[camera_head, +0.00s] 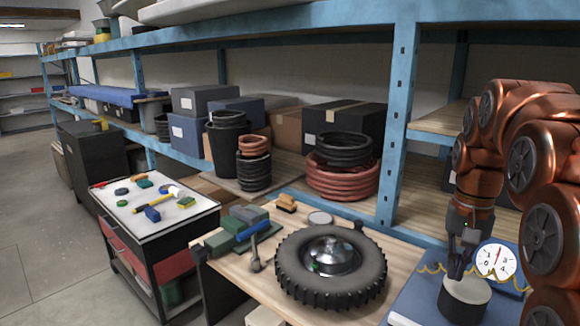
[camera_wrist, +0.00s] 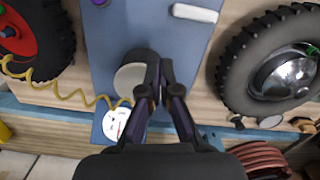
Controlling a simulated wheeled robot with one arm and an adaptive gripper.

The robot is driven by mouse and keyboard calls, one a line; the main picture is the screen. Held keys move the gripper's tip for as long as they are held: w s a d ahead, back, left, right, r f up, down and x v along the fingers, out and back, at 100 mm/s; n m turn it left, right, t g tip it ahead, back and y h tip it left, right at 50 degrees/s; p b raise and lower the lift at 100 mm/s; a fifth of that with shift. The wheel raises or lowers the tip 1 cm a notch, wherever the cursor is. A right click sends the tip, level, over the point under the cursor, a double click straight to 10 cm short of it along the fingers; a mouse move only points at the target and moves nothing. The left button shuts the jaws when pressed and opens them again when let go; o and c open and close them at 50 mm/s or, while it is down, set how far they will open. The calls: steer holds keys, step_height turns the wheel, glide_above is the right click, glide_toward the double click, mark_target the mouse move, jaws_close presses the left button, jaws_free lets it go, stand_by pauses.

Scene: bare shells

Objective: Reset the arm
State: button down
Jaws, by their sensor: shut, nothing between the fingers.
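My copper-coloured arm (camera_head: 530,140) reaches in from the right side of the head view and bends down over the workbench. My dark gripper (camera_head: 456,268) points down at the bench's right part, and it also shows in the wrist view (camera_wrist: 161,68). Its two fingers are together with nothing between them. In the wrist view the fingertips lie just right of a dark cylinder with a pale top (camera_wrist: 131,80). In the head view this cylinder (camera_head: 465,300) shows just below the fingertips. I cannot tell whether they touch it.
A white dial gauge (camera_head: 496,261) with a yellow coiled cord (camera_wrist: 70,95) is close by on a blue panel (camera_head: 415,290). A tyre (camera_head: 330,268) lies left of it. A red-hubbed wheel (camera_wrist: 20,35) lies opposite. A blue shelf post (camera_head: 398,120) stands behind.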

steer(key=s+a+f+n, duration=0.2)
steer(key=s+a+f, duration=0.2)
steer(key=s, duration=0.4)
steer(key=s+a+f+n, duration=0.2)
steer(key=s+a+f, duration=0.2)
steer(key=s, duration=0.5)
steer(key=s+a+f+n+g, duration=0.1)
steer(key=s+a+f, duration=0.4)
steer(key=s+f, duration=0.2)
steer(key=shift+s+n, duration=0.4)
steer(key=shift+s, duration=0.25)
